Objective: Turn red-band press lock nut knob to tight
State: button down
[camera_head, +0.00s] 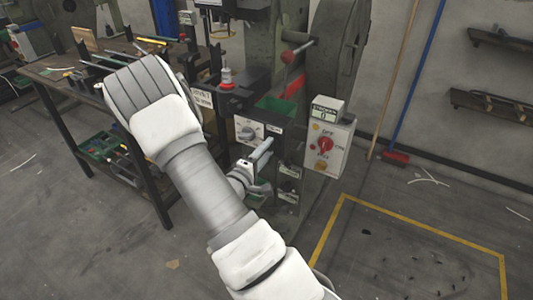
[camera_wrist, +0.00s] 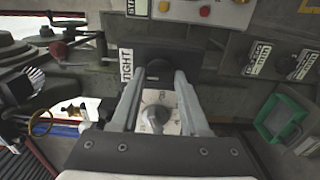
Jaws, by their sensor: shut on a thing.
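The press (camera_head: 285,125) stands upright in the head view. In the wrist view, my gripper (camera_wrist: 158,76) reaches forward with its two grey fingers a little apart. The fingertips are shut on a dark round knob (camera_wrist: 158,68) set against a dark block. A white TIGHT label (camera_wrist: 125,66) is just left of the fingertips. A grey dial on a white plate (camera_wrist: 155,114) shows between the fingers, nearer to my palm. In the head view, my gripper (camera_head: 262,156) is at the front of the press, partly hidden by my forearm. The knob's marking is too small to read.
A control box with a red switch (camera_head: 325,146) is on the press's right. A workbench with tools (camera_head: 70,72) stands at left. Yellow-marked floor (camera_head: 425,235) at lower right is clear apart from small debris.

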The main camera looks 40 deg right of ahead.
dwell(0.4)
jog(key=shift+c, duration=2)
grip_release()
jog(key=p+v, duration=0.2)
jog(key=v, duration=1.5)
jog(key=shift+a, duration=0.25)
jog(key=shift+s, duration=0.15)
